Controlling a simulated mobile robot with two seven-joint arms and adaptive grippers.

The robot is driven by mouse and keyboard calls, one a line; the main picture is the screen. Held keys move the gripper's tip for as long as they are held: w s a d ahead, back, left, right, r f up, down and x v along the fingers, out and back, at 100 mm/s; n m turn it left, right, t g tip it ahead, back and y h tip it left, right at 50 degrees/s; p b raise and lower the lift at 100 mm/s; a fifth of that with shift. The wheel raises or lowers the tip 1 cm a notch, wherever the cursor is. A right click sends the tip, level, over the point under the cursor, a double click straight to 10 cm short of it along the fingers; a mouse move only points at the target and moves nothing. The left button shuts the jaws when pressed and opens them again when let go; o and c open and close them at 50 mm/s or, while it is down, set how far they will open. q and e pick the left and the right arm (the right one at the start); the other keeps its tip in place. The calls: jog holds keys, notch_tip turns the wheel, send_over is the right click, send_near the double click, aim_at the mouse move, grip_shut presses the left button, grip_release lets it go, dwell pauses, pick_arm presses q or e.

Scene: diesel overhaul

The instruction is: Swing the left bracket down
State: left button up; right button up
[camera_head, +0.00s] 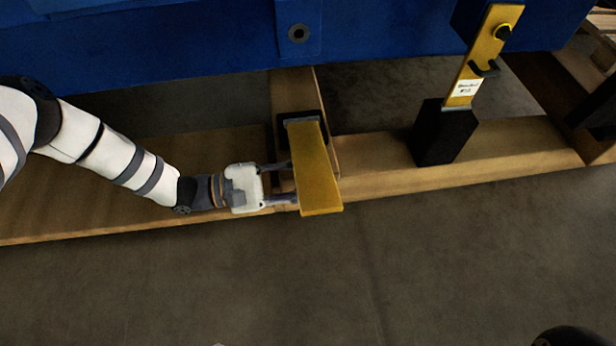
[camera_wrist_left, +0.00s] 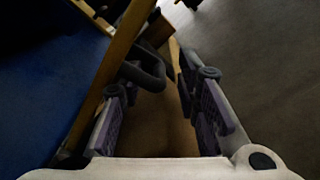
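The left bracket (camera_head: 318,178) is a flat yellow plate at the middle of the head view. It leans out from a black mount (camera_head: 302,128), away from the blue body, with its wide end over the timber's front edge. My left gripper (camera_head: 292,182) comes in from the left, its two fingers apart at the plate's left edge; contact cannot be told. In the left wrist view a yellow bar (camera_wrist_left: 112,75) slants past the left finger, with a dark hook (camera_wrist_left: 148,76) between the fingertips.
A second yellow bracket (camera_head: 480,60) with a label and hook stands upright on a black block (camera_head: 444,133) to the right. The blue body (camera_head: 160,45) fills the back. A wooden beam (camera_head: 400,170) runs along the floor. The front floor (camera_head: 330,285) is clear.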

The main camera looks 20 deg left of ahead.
pick_arm(q)
jog(key=shift+w+d, duration=0.15)
jog(key=shift+d, duration=0.1)
grip_shut()
notch_tip(320, 180, up, 2)
jog(key=shift+r+p, duration=0.25)
jog(key=shift+p, duration=0.95)
jog(key=shift+f, duration=0.15)
grip_release()
jog(key=v, duration=1.2)
